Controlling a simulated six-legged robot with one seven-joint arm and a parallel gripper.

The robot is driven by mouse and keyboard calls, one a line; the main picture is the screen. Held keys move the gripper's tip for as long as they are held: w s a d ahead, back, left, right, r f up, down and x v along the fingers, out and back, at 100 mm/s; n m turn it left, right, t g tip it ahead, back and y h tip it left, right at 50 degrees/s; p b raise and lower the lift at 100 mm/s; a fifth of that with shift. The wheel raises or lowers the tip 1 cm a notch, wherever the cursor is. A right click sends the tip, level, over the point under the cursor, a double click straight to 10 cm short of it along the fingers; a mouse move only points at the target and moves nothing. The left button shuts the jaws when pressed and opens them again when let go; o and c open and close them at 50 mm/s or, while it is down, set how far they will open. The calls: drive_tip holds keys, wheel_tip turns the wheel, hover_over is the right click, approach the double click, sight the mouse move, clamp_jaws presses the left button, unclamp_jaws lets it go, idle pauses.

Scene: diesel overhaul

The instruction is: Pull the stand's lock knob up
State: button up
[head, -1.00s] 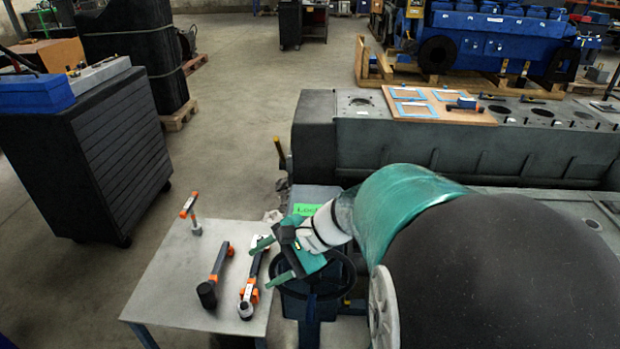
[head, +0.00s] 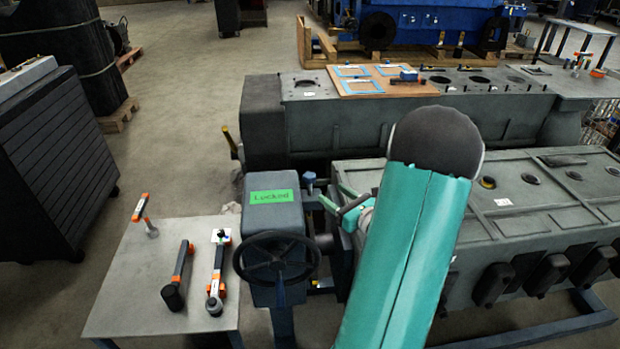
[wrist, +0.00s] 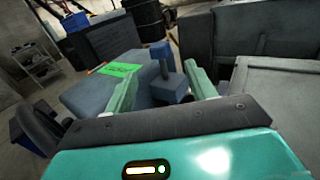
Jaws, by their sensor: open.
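The stand's lock knob is a small blue-grey head on a thin stem (head: 309,178), upright beside the grey stand box. In the wrist view the knob (wrist: 161,49) shows ahead, between the lines of the two fingers, above a blue block (wrist: 170,88). The stand box has a green label reading "Locked" (head: 271,196) and a black handwheel (head: 276,258) on its front. My gripper (head: 328,191) is open, its pale green fingers just right of the knob and pointing towards it. Nothing is between the fingers that I can make out; the exact gap to the knob is unclear.
A small table (head: 130,290) at the left holds a mallet (head: 177,275), a wrench-like tool (head: 217,275) and an orange-handled tool (head: 143,213). A grey engine block (head: 510,205) lies right of the stand, and another long block (head: 345,130) stands behind. Open floor lies to the left.

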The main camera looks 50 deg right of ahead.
sight(314, 180)
drive_tip(key=w, duration=0.7)
drive_tip(key=w+d, duration=0.1)
drive_tip(key=w, duration=0.2)
drive_tip(key=shift+w, duration=0.4)
clamp_jaws()
drive_tip(key=shift+d+r, duration=0.1)
drive_tip(key=shift+r, duration=1.9)
unclamp_jaws()
drive_tip(key=shift+s+r, duration=0.1)
drive_tip(key=s+a, duration=0.1)
drive_tip(key=s, duration=1.2)
drive_tip(key=shift+s+a, duration=0.3)
